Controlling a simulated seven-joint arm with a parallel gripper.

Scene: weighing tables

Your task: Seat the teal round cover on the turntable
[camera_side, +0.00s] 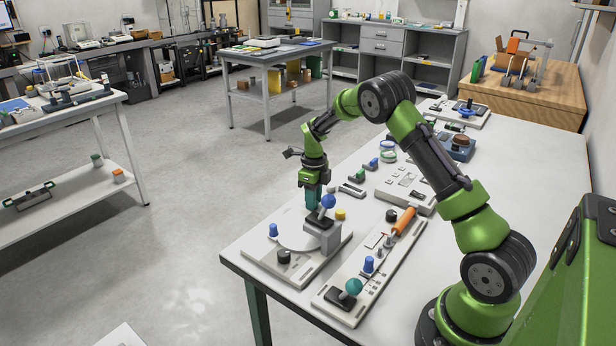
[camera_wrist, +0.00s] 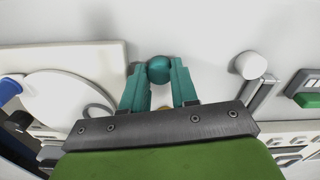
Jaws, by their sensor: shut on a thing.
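My gripper (camera_side: 312,205) points down behind the turntable in the side view. In the wrist view its teal fingers (camera_wrist: 159,75) are shut on the teal round cover (camera_wrist: 158,69), which shows as a small rounded teal shape between the fingertips. Its underside is hidden there, and I cannot pick it out from the fingers in the side view. The turntable is a white disc (camera_side: 294,238) on a pale base; a grey block partly hides it. In the wrist view the disc (camera_wrist: 70,98) lies left of my gripper, apart from the held cover.
Blue, black and yellow knobs (camera_side: 340,214) stand around the turntable. A long board (camera_side: 340,297) in front carries a teal ball (camera_side: 354,286) and an orange handle (camera_side: 404,221).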

